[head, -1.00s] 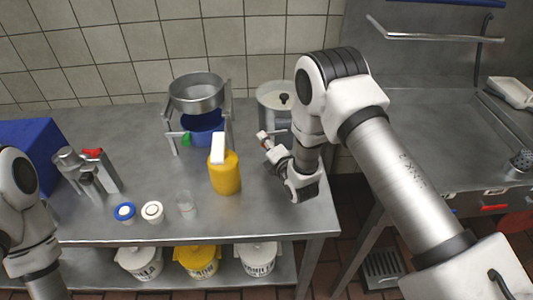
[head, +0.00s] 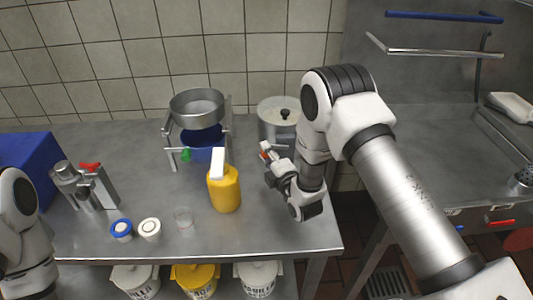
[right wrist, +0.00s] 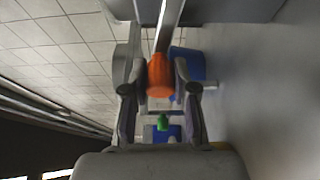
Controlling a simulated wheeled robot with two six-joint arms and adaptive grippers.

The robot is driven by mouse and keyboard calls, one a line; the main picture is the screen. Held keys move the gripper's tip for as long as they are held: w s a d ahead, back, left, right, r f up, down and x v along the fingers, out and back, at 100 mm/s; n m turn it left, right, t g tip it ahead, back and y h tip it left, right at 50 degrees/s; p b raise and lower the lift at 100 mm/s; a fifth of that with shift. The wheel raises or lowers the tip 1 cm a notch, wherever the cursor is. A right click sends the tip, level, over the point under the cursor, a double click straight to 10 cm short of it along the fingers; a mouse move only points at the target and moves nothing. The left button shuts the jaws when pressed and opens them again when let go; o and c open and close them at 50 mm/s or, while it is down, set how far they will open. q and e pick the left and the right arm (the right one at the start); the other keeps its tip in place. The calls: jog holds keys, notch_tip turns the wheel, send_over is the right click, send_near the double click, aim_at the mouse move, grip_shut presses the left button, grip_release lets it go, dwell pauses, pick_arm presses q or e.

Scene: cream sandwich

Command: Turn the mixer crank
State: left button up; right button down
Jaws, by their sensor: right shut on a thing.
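The mixer crank's orange-red handle (right wrist: 160,76) sits between the two fingers of my right gripper (right wrist: 159,84) in the right wrist view. A pale metal bar runs up from it. In the head view my right gripper (head: 269,157) is at the front of a silver lidded pot (head: 278,122) with a black knob, which looks like the mixer. A bit of the red handle (head: 265,146) shows at its fingertips. The gripper is shut on this handle. The crank's joint with the mixer is hidden. My left arm shows at the left edge, but its gripper is out of view.
A yellow bottle (head: 225,190) stands left of my right gripper. Behind it is a metal stand (head: 170,150) with a pan (head: 197,107) above a blue bowl (head: 205,148). A metal device (head: 84,185), small cups and a blue box (head: 25,155) are farther left.

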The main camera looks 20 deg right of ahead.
jog(key=c, duration=0.9)
grip_release()
jog(key=s, duration=0.4)
jog(key=s+d, duration=0.1)
jog(key=s, duration=0.7)
jog(key=shift+d, duration=0.15)
